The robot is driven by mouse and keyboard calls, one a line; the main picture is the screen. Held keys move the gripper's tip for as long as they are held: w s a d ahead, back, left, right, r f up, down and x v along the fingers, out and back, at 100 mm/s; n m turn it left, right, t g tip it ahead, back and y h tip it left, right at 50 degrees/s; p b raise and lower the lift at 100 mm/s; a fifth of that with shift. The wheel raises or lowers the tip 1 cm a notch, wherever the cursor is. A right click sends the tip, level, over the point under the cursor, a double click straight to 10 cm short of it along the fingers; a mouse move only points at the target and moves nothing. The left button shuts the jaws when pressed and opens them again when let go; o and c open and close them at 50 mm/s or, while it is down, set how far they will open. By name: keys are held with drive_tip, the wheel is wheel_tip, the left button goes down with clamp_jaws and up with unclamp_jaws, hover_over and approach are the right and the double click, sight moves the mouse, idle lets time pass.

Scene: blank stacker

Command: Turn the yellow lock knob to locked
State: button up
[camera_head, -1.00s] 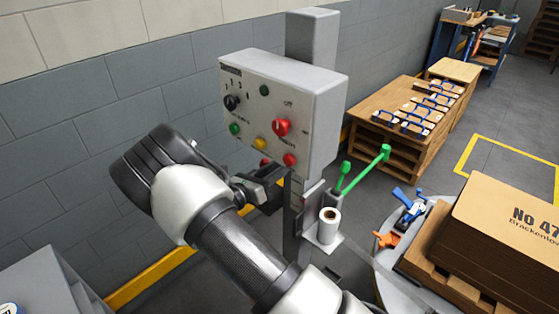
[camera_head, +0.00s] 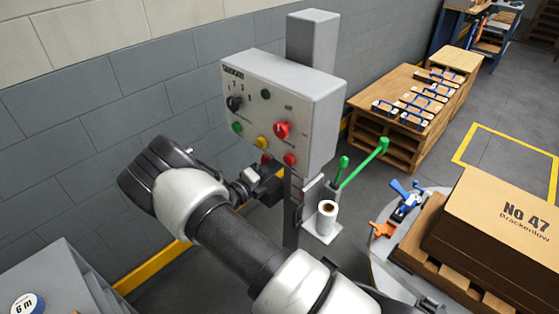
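A grey control box (camera_head: 315,100) stands on a grey post and carries several knobs and buttons on its front. The small yellow knob (camera_head: 262,143) is low on that face, between a green button and a red one. Its setting is too small to read. My gripper (camera_head: 274,186) is dark and sits just below the box's lower edge, below the yellow knob and apart from it. It partly covers the post and a red part under the panel. The frames do not show whether its fingers are apart.
A black knob (camera_head: 234,103) and a large red knob (camera_head: 282,130) flank the yellow one above. A paper roll (camera_head: 327,217) and green-handled levers (camera_head: 382,146) stand right of the post. A brown carton (camera_head: 500,225) lies at right. The block wall is close behind.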

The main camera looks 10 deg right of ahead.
drive_tip(key=shift+n, duration=0.8)
drive_tip(key=o, duration=1.1)
drive_tip(key=shift+c, duration=0.2)
drive_tip(key=shift+a, duration=0.1)
drive_tip(key=v, duration=1.7)
drive_tip(key=shift+s, duration=0.15)
drive_tip(key=shift+a, duration=0.1)
